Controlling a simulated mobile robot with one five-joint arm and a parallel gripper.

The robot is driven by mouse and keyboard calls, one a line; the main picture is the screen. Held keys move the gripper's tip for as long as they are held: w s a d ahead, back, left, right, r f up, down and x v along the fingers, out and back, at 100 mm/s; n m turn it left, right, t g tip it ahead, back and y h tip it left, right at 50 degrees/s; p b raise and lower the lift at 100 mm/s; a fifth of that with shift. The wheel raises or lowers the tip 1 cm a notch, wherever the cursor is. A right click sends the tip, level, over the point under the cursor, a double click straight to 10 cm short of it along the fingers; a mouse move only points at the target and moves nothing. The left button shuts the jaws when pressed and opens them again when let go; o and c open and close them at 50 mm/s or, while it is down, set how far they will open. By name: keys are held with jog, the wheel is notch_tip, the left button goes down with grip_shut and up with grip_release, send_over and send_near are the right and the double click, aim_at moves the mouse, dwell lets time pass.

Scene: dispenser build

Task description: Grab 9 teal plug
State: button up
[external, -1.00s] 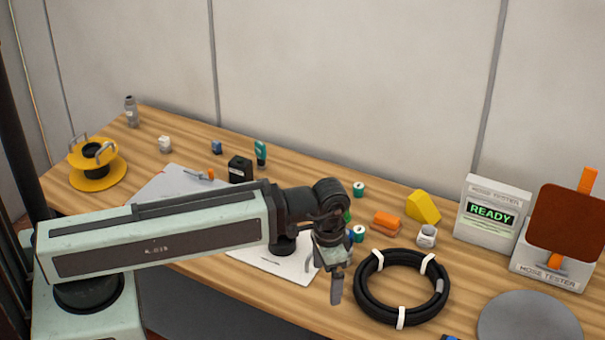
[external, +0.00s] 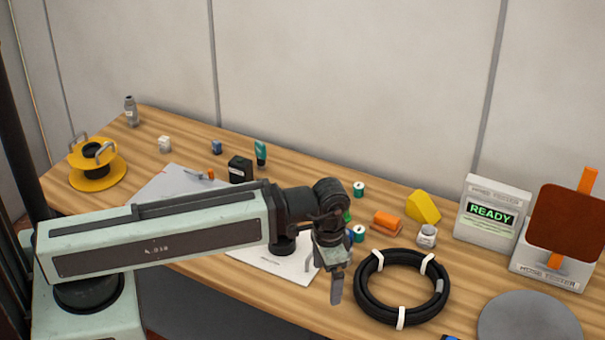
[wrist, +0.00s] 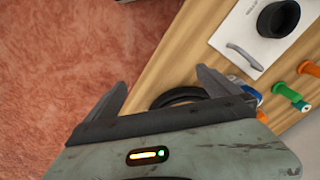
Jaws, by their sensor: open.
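Two short teal cylinders with pale ends stand on the table in the external view, one at the back (external: 359,188) and one nearer (external: 358,234), just right of my wrist. I cannot tell which is the teal plug. In the wrist view a green-teal piece with a pale end (wrist: 284,91) lies at the right, outside my jaws. My gripper (external: 337,285) hangs open and empty at the table's front edge, left of the black hose coil. Its spread fingers also show in the wrist view (wrist: 162,82), with reddish floor beyond them. My wrist partly hides the small parts behind it.
The black hose coil (external: 360,297) lies close right of my gripper. Orange pieces (external: 387,222), a white cup (external: 427,236) and a yellow wedge (external: 423,206) stand behind it. A white plate (external: 292,268) lies left of my gripper. Hose testers (external: 492,212) stand at the right.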

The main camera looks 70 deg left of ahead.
dwell(0.4)
jog(key=c, duration=0.9)
